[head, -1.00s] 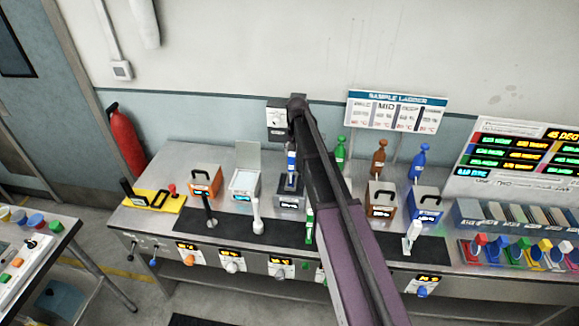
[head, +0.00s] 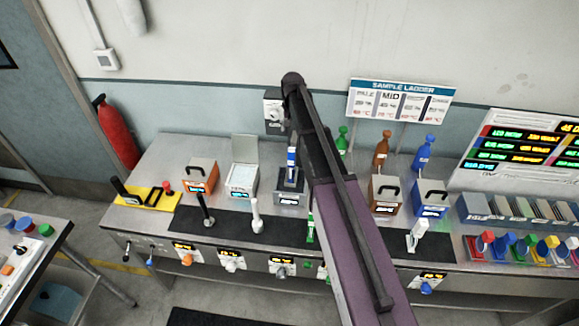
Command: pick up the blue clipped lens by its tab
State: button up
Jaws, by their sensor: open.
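A row of coloured pieces with upright tabs stands in a red-edged tray (head: 472,252) at the right end of the bench. Several pieces are blue, one of them a blue piece (head: 508,240) near the row's left part. They are too small to tell which one is a clipped lens. My dark and purple arm rises from the bottom of the head view to a rounded joint above the bench middle. My gripper does not show; the arm hides part of the bench.
The steel bench (head: 150,175) carries an orange box (head: 200,178), a blue box (head: 430,201) and green, orange and blue bottles (head: 424,154). A sample ladder sign (head: 400,102) stands behind. A red extinguisher (head: 118,135) is at the left. A side table is at lower left.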

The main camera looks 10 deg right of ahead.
aim_at(292, 156)
jog(key=shift+s, duration=0.1)
notch_tip(292, 156, down, 9)
jog(key=b, duration=0.8)
jog(key=shift+a+r+b, duration=0.1)
jog(key=shift+r+b, duration=0.1)
jog(key=shift+b, duration=0.1)
dwell(0.4)
jog(key=f+b, duration=0.3)
jog(key=shift+s+f, duration=0.15)
jog(key=shift+s, duration=0.2)
jog(key=shift+f+b, duration=0.95)
jog(key=shift+b, duration=0.15)
grip_shut()
